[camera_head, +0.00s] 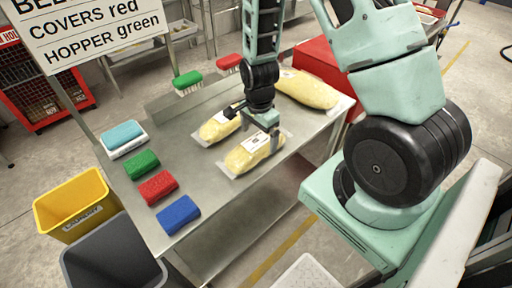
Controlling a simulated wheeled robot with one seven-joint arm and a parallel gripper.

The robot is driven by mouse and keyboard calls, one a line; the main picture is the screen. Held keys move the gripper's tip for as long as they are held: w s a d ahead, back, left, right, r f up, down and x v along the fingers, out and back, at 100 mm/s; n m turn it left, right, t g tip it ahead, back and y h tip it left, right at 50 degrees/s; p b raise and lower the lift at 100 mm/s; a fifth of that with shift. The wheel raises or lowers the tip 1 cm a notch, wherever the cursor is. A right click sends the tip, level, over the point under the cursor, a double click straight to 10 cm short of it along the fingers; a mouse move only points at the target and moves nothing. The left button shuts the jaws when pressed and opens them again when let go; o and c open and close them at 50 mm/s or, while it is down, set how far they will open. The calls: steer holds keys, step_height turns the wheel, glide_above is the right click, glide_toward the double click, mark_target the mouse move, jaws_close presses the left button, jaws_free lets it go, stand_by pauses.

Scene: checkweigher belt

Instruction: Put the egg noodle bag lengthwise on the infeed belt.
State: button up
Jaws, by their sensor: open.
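Two yellow bags with white labels lie side by side on a steel table, a nearer one (252,155) and a farther one (216,127). A larger yellow bag (308,90) lies at the table's far right end. I cannot read the labels, so I cannot tell which is the egg noodle bag. My gripper (254,120) is open and points down over the two smaller bags, close to the nearer one. Whether it touches a bag is hard to tell, and it hides part of them. I cannot make out an infeed belt in this view.
The steel table (215,190) has bare room in front of the bags. Blue (178,214), red (157,186) and green (142,164) blocks and a teal pad (122,135) line its left edge. Green (187,80) and red (229,62) brushes are behind. Yellow (75,204) and grey (112,262) bins stand left.

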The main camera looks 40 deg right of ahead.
mark_target(256, 141)
steer(key=shift+w+a+f+p, duration=0.15)
steer(key=shift+f+p, duration=0.2)
steer(key=shift+f, duration=1.1)
steer(key=shift+w+a+f+p, duration=0.15)
steer(key=shift+f+p, duration=0.2)
steer(key=shift+f, duration=1.1)
steer(key=shift+d, duration=0.1)
steer(key=c, duration=1.3)
steer(key=shift+r, duration=0.1)
steer(key=shift+c, duration=0.2)
